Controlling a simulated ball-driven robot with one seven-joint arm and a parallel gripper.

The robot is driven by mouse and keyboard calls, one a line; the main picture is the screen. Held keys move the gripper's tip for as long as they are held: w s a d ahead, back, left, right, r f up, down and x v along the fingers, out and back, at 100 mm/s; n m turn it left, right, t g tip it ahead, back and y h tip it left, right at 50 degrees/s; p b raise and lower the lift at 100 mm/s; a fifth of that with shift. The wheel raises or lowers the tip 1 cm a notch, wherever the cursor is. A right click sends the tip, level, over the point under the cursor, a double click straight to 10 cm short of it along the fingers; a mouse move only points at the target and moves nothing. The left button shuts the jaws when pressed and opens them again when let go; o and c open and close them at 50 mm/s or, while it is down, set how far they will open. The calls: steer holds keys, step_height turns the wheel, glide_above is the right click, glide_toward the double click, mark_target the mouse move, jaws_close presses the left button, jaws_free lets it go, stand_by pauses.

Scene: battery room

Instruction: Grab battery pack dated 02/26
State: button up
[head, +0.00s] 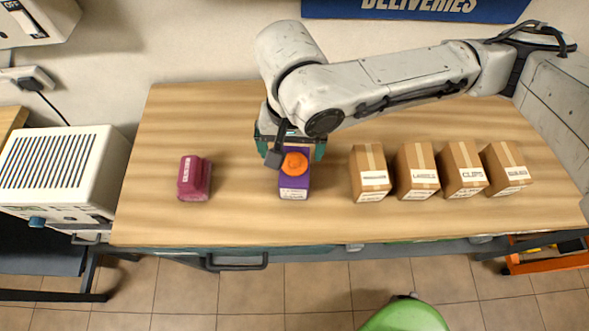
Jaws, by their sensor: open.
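A purple box (293,183) with an orange round patch on top and a white label on its front stands mid-table. A dark red block (193,178) with a pale label stands to its left. I cannot read a date on either, so I cannot tell which is the pack dated 02/26. My gripper (291,149) is open, with its teal fingers at the far end of the purple box, pointing down. A dark part of my wrist hides some of the box's left edge. I cannot tell whether the fingers are beside the box or above it.
Several brown cartons with labels, one reading CLIPS (463,170), stand in a row to the right on the wooden table (240,222). A white vented unit (63,170) is left of the table. The table between the red block and purple box is clear.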

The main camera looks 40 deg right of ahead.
mark_target(294, 158)
steer(key=shift+s+d+f+p, duration=0.1)
steer(key=shift+d+f+p, duration=0.05)
steer(key=shift+f, duration=1.15)
steer(key=shift+s+d+f+p, duration=0.1)
steer(key=shift+f+p, duration=0.05)
steer(key=shift+f, duration=1.1)
jaws_close()
steer(key=shift+r, duration=0.1)
